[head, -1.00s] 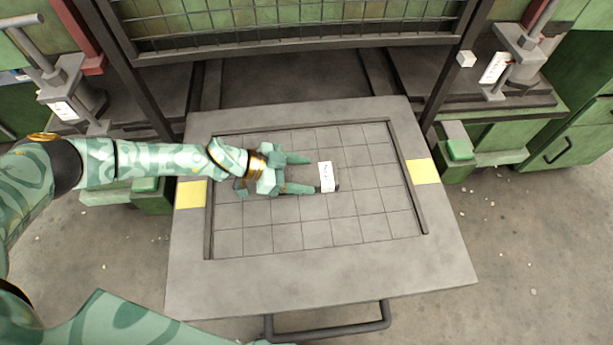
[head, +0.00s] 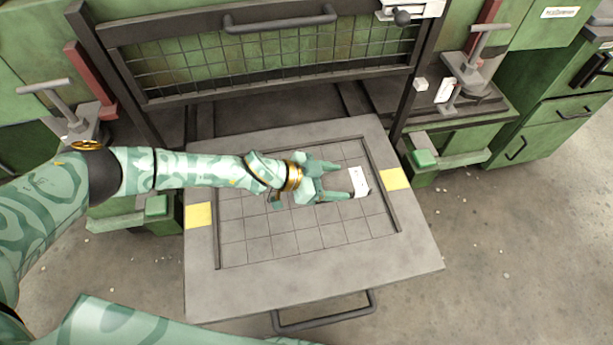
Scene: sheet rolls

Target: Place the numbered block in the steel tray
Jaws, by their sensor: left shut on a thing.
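The numbered block (head: 358,181) is a small white block with faint dark marks on its top, too small to read. It is at the fingertips of my left gripper (head: 345,181), which is shut on it. Block and gripper are over the right part of the gridded recess of the grey steel tray (head: 320,271). I cannot tell whether the block touches the tray floor or hangs just above it. Part of the block is hidden by the fingers. My right gripper is not in view.
A mesh guard (head: 270,58) in a dark frame stands behind the tray. Yellow patches (head: 198,215) mark the tray's sides, and a handle (head: 325,314) is at its front. The recess's front is clear.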

